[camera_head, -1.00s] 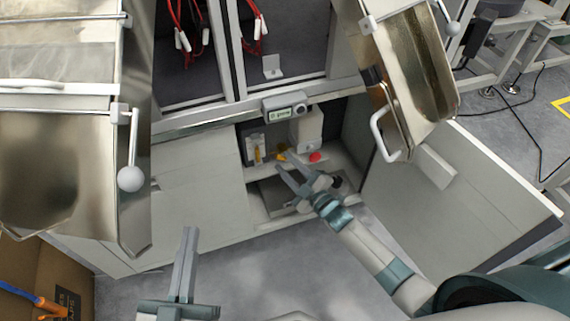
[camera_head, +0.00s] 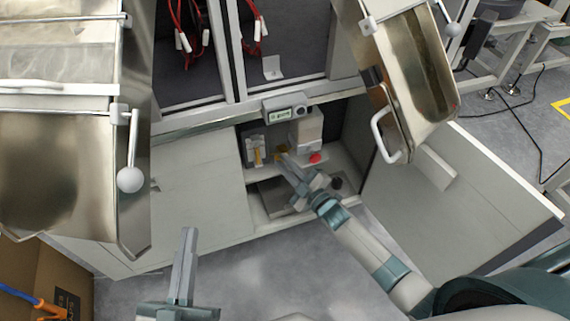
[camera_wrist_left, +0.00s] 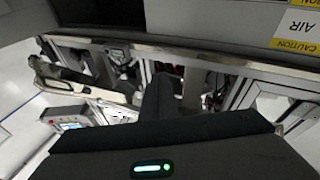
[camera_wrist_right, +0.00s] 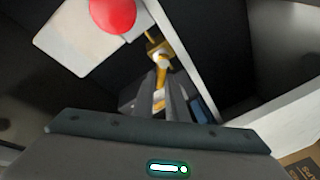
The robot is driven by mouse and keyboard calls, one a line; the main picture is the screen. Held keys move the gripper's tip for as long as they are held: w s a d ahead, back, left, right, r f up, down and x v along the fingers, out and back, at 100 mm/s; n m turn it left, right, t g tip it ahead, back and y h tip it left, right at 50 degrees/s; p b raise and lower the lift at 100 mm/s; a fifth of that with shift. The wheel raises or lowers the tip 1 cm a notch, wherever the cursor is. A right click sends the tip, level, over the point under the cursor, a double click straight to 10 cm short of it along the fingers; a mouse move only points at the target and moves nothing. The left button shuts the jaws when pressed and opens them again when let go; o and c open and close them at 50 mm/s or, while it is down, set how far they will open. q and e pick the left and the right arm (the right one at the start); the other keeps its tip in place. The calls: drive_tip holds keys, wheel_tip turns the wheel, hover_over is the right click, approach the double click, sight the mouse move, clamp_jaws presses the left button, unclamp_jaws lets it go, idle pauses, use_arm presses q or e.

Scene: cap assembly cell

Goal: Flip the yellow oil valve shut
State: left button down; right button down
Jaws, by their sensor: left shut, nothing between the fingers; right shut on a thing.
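The yellow oil valve (camera_head: 281,152) is a small yellow part inside the open lower cabinet in the head view. In the right wrist view the yellow valve (camera_wrist_right: 158,52) shows just beyond my right fingertips. My right gripper (camera_head: 285,160) reaches into the cabinet and is shut on the valve's yellow part; its fingers (camera_wrist_right: 160,75) partly hide it. My left gripper (camera_head: 188,232) is shut and empty, low in front of the cabinet. It also shows as a dark shape in the left wrist view (camera_wrist_left: 158,90).
A red knob (camera_head: 315,158) sits on a pale box right of the valve; it is large in the right wrist view (camera_wrist_right: 113,14). A yellow-marked gauge (camera_head: 255,150) stands left of the valve.

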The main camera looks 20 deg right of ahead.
drive_tip(key=shift+d+m, duration=0.1)
drive_tip(key=shift+m, duration=0.2)
use_arm(q)
drive_tip(key=shift+s+a+r+t+h+b, duration=0.15)
drive_tip(key=shift+s+r+t+b, duration=0.15)
drive_tip(key=shift+s+r+t, duration=0.35)
drive_tip(key=shift+s+r+t+h+b, duration=0.1)
drive_tip(key=shift+s+r+t+b, duration=0.3)
drive_tip(key=shift+r, duration=0.6)
drive_tip(key=shift+s+a+r+t+h+b, duration=0.15)
drive_tip(key=shift+s+r+t, duration=0.1)
drive_tip(key=shift+r+t, duration=0.5)
use_arm(e)
drive_tip(key=shift+d+r+m+t+h, duration=0.1)
drive_tip(key=shift+d+m+t+h, duration=0.3)
drive_tip(key=shift+m, duration=1.25)
drive_tip(key=shift+d+m+t, duration=0.25)
drive_tip(key=shift+m+t, duration=0.35)
drive_tip(key=shift+m, duration=1.1)
drive_tip(key=shift+d+r+m+t+h, duration=0.1)
drive_tip(key=shift+d+m+t+h, duration=0.3)
drive_tip(key=shift+m, duration=1.25)
use_arm(q)
drive_tip(key=shift+r, duration=0.1)
use_arm(e)
drive_tip(key=shift+a, duration=0.1)
drive_tip(key=c, duration=1.8)
unclamp_jaws()
drive_tip(key=shift+o, duration=0.2)
